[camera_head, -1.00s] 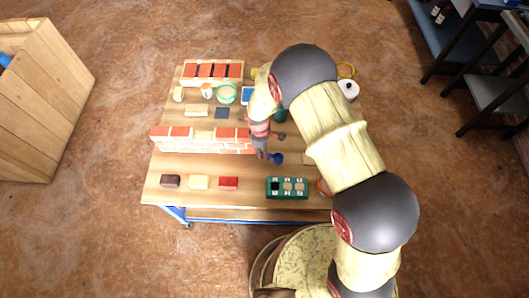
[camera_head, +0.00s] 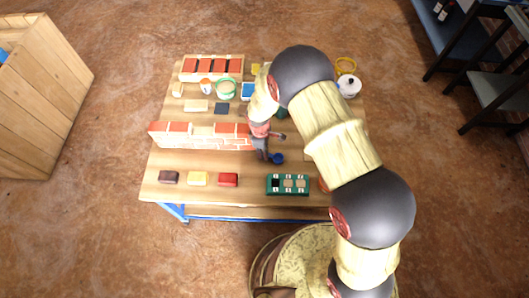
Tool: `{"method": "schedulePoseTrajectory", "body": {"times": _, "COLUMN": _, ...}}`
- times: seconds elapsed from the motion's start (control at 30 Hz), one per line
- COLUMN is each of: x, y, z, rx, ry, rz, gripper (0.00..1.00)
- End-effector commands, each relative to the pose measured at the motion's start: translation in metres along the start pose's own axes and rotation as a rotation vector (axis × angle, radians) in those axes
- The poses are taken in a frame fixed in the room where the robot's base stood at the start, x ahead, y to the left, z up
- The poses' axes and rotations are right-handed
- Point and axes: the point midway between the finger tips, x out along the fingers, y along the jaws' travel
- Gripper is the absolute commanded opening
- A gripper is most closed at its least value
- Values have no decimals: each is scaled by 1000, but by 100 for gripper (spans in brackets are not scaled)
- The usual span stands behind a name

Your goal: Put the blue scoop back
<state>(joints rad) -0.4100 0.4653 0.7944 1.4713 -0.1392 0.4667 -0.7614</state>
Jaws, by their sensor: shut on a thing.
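The blue scoop (camera_head: 277,158) shows as a small dark blue round part at the right end of the brick wall (camera_head: 200,137). My gripper (camera_head: 267,156) is right beside it, pointing down and shut on the scoop. The scoop's handle is hidden by the gripper. I cannot tell whether the scoop touches the table or hangs just above it.
The wooden table (camera_head: 185,200) holds a green tray (camera_head: 287,184) in front, three small blocks, including a red one (camera_head: 228,180), at front left, and a brick rack (camera_head: 212,68) at the back. A green-rimmed bowl (camera_head: 226,89) and white pot (camera_head: 349,86) stand farther back. My arm covers the table's right side.

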Motion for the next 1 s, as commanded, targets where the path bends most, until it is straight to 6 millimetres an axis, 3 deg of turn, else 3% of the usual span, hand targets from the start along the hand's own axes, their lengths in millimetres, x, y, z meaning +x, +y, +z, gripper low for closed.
{"method": "schedulePoseTrajectory", "body": {"times": 0.7, "x": 7, "y": 0, "z": -1, "rx": 0, "ry": 0, "rz": 0, "gripper": 0}}
{"method": "schedulePoseTrajectory", "body": {"times": 0.73, "x": 7, "y": 0, "z": 0, "rx": 0, "ry": 0, "rz": 0, "gripper": 13}}
{"method": "schedulePoseTrajectory", "body": {"times": 1.0, "x": 7, "y": 0, "z": 0, "rx": 0, "ry": 0, "rz": 0, "gripper": 29}}
